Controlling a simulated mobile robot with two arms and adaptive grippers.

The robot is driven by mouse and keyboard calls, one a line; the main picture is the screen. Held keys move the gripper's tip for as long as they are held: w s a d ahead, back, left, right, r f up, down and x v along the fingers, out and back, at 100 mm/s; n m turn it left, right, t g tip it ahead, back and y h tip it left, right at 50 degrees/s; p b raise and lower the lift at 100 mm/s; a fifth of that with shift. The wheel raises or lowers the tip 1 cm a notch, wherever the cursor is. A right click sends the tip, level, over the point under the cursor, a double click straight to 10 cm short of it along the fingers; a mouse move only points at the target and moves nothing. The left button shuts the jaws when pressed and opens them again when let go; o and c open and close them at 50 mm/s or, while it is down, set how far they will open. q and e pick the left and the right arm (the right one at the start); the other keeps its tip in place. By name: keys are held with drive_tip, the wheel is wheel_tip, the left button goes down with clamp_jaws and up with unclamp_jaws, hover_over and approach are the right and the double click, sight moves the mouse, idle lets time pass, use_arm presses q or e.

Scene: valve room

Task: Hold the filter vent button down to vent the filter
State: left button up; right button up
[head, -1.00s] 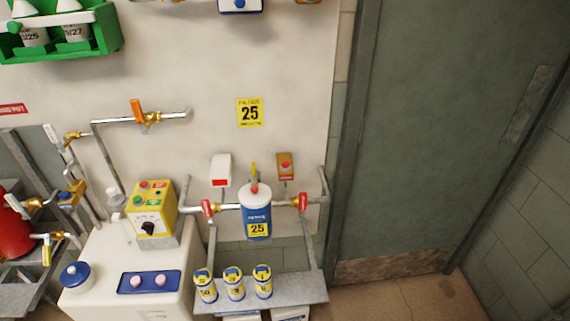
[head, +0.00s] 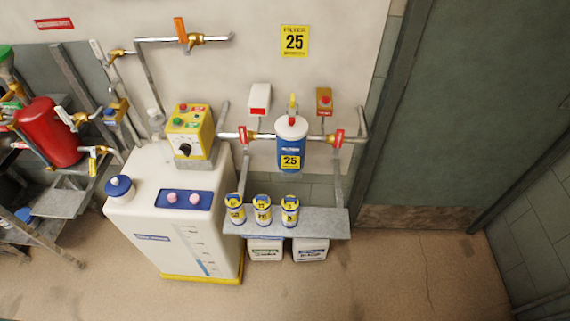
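Neither of my grippers shows in the head view.
Several yellow-and-blue canisters stand on a grey shelf (head: 335,222) below the filter. A white tank (head: 160,226) and a yellow control box (head: 190,131) are to the left, with a red vessel (head: 49,131) farther left. A closed grey door (head: 460,110) is at right. The floor (head: 400,275) in front is clear.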

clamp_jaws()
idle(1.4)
